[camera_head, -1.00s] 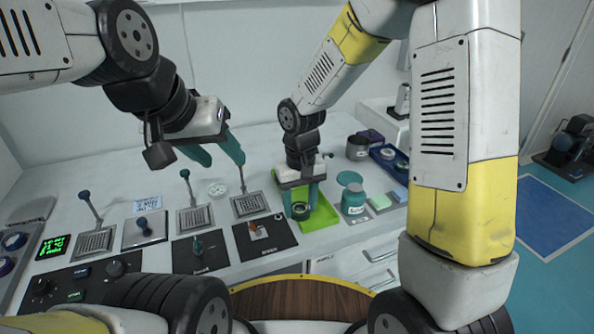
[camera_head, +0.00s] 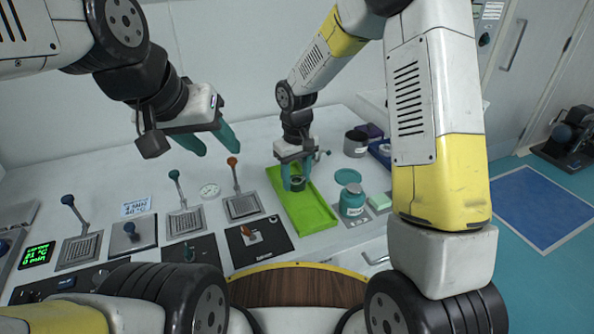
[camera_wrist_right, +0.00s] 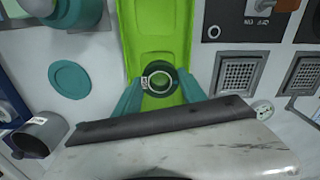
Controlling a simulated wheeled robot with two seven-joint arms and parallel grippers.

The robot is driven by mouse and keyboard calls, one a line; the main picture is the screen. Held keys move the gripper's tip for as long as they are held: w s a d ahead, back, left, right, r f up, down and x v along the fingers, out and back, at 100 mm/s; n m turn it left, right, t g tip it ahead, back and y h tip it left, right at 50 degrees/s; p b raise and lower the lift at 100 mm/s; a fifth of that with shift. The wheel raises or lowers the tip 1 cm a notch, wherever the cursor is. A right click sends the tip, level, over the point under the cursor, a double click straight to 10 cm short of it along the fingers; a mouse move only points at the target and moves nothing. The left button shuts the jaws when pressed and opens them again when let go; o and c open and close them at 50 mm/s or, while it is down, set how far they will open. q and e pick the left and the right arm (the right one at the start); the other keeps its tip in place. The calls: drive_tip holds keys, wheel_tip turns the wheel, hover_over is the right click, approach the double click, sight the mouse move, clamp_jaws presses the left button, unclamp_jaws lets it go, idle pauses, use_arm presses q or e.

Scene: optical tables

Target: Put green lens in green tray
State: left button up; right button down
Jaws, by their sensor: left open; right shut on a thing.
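The green tray (camera_head: 309,214) lies flat on the table, a long bright green tray also seen in the right wrist view (camera_wrist_right: 157,20). The green lens (camera_wrist_right: 158,83) is a small dark-rimmed ring with a green edge. In the head view the lens (camera_head: 297,184) shows between the right fingertips. My right gripper (camera_head: 296,182) is shut on the lens over the tray's area; whether the lens touches the tray floor I cannot tell. My left gripper (camera_head: 216,145) is open and empty, above the table to the left.
A teal jar (camera_head: 352,203) and its round teal lid (camera_head: 348,176) stand right of the tray. A grey cup (camera_head: 355,145) is behind them. Levers on metal plates (camera_head: 242,207) and a black panel (camera_head: 258,243) lie to the left. A blue tray (camera_head: 380,150) is partly hidden.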

sight(297, 179)
drive_tip(key=shift+w+d+f, duration=0.1)
drive_tip(key=shift+w, duration=0.1)
wheel_tip(297, 179, down, 3)
drive_tip(key=shift+f, duration=0.2)
drive_tip(key=c, duration=0.9)
unclamp_jaws()
drive_tip(key=shift+c, duration=0.2)
